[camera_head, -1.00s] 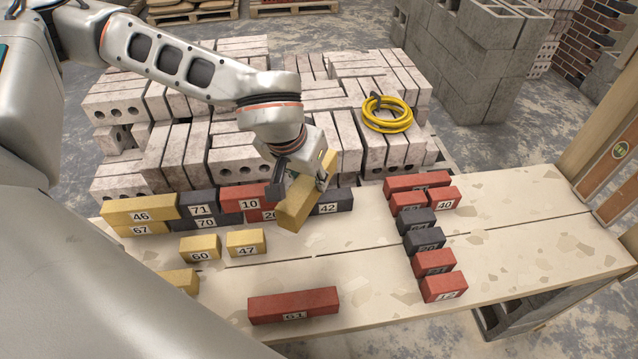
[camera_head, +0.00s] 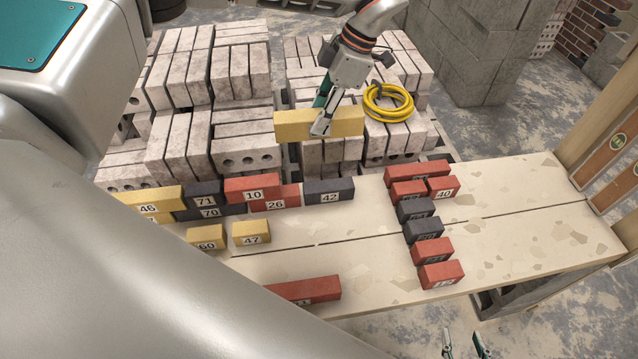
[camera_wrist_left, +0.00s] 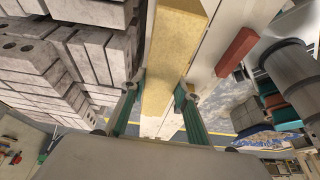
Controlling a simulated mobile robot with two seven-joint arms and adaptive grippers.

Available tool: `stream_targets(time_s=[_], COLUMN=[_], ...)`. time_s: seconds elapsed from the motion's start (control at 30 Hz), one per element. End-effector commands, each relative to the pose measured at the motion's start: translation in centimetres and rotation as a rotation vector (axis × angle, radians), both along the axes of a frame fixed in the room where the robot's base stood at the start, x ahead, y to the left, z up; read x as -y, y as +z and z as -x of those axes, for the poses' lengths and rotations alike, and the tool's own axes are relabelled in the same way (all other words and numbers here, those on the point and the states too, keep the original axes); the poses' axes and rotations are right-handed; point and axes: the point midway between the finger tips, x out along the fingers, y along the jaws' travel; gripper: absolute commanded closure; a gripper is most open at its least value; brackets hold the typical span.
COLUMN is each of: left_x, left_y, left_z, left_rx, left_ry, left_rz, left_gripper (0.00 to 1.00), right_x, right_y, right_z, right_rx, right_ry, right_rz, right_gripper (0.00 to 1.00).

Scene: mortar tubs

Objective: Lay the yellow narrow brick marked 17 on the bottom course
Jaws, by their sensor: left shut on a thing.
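My left gripper (camera_head: 324,116) is shut on a long yellow brick (camera_head: 290,126), held level above the table's back edge, in front of the grey pallet bricks. No number shows on its visible faces. In the left wrist view the yellow brick (camera_wrist_left: 172,60) runs between the green-padded fingers (camera_wrist_left: 155,108). On the table, the bottom course shows dark 70 (camera_head: 222,211), red 26 (camera_head: 284,197) and dark 42 (camera_head: 329,191) at its right end. Yellow 46 (camera_head: 160,198), dark 71 (camera_head: 203,195) and red 10 (camera_head: 252,190) lie on top. My right gripper (camera_head: 464,345) is open and empty at the bottom edge.
Yellow bricks 60 (camera_head: 206,236) and 47 (camera_head: 251,232) lie in front of the wall. A long red brick (camera_head: 308,289) lies nearer. Several red and dark bricks line the right side. The table (camera_head: 350,240) is clear between. A yellow hose (camera_head: 388,103) lies on the pallet bricks.

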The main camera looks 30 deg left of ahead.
Motion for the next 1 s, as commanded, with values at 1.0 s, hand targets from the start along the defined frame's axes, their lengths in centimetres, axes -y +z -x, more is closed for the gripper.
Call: stream_targets(time_s=[1.0], left_x=[0.2], left_y=[-15.5], left_z=[-0.1], left_rx=[0.002], left_ry=[0.035], left_rz=[0.0], left_gripper=[1.0], right_x=[-0.1], right_y=[-1.6], right_z=[0.4], right_rx=[-0.011], right_ry=[0.0], right_rz=[-0.002], right_gripper=[0.6])
